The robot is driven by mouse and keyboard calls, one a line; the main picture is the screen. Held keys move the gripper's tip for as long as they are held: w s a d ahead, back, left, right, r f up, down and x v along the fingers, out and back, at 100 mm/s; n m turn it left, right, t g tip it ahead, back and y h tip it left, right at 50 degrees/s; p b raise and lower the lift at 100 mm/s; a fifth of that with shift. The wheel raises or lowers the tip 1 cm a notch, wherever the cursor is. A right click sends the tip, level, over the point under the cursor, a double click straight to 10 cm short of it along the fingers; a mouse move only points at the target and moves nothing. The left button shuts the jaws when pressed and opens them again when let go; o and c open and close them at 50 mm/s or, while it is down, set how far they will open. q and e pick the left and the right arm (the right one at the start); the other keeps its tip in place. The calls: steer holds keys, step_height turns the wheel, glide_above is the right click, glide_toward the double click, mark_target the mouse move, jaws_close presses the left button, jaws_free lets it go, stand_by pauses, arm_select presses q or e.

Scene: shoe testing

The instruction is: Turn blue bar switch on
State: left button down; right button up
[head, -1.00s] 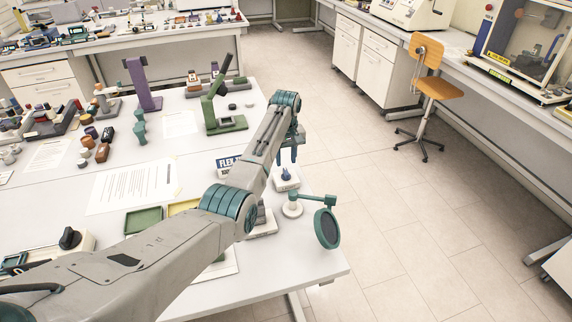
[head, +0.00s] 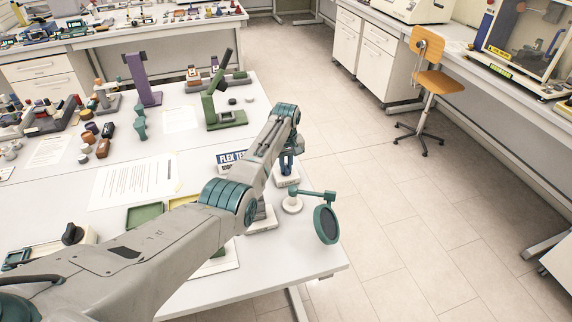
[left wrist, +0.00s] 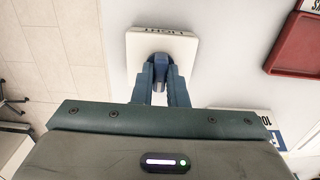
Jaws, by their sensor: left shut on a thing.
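The blue bar switch (left wrist: 159,66) stands on a small white base plate (left wrist: 180,45) with dark lettering along its edge, in the left wrist view. My left gripper (left wrist: 160,72) is over the plate with its two teal fingers shut on the blue bar, one on each side. In the head view the left gripper (head: 288,162) points down onto the white base (head: 287,181) near the table's right edge. The fingers hide most of the bar there. Whether the switch is on or off cannot be told. My right gripper does not show.
A round teal magnifier (head: 326,224) on a white foot stands just in front of the switch. A "FLEX TE..." sign (head: 232,158) is to its left. A red tray (left wrist: 296,45) lies in the left wrist view's upper right. The table's right edge is close.

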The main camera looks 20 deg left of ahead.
arm_select(q)
steer(key=shift+m, duration=0.7)
steer(key=m+p, duration=0.1)
steer(key=m, duration=0.2)
steer(key=m+p, duration=0.1)
steer(key=m, duration=0.4)
steer(key=shift+m, duration=0.4)
steer(key=m, duration=0.2)
steer(key=shift+m+p, duration=0.4)
steer(key=m, duration=0.4)
steer(key=shift+m, duration=0.4)
